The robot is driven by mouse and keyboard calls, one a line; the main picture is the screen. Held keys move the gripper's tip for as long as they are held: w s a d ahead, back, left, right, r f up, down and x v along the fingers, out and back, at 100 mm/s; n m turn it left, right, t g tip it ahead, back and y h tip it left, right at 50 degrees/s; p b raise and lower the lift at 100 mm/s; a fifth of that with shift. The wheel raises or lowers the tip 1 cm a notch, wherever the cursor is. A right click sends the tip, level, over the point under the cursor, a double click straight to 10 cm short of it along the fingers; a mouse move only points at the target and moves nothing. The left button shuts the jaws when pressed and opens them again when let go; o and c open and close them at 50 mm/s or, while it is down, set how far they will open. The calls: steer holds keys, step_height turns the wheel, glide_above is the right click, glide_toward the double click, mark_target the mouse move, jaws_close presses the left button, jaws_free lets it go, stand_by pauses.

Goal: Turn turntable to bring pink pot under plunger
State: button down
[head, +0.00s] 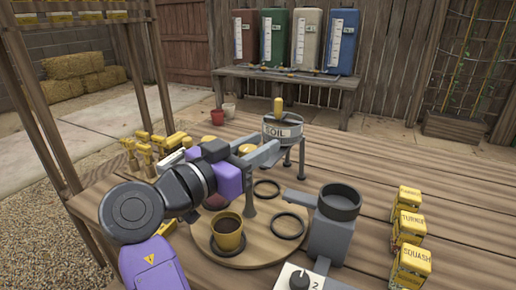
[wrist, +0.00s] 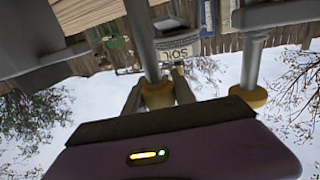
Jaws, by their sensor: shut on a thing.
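The round wooden turntable (head: 265,250) carries a yellow pot (head: 228,240) filled with dark soil at its front. A dark reddish pot (head: 215,202) behind it is mostly hidden by my arm; I cannot tell whether it is the pink pot. My purple gripper (wrist: 158,92) is shut on a yellow knob (wrist: 158,98) at the end of a grey post in the wrist view. In the head view my arm hides the fingers. The SOIL hopper (head: 283,133), with an upright yellow handle (head: 278,105), stands behind the turntable. I cannot tell which part is the plunger.
Two empty dark rings (head: 287,225) lie on the turntable's right side. A grey stand with a cup (head: 340,202) rises at the right, beside a dial box (head: 299,281). Yellow seed boxes (head: 411,262) stand further right. Yellow-handled tools (head: 138,150) lie left. Table boards between are clear.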

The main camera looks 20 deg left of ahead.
mark_target(241, 156)
steer(key=shift+f, duration=0.1)
steer(key=c, duration=1)
jaws_free()
steer(key=shift+c, duration=0.2)
steer(key=shift+p+v, duration=0.45)
steer(key=shift+v, duration=3.45)
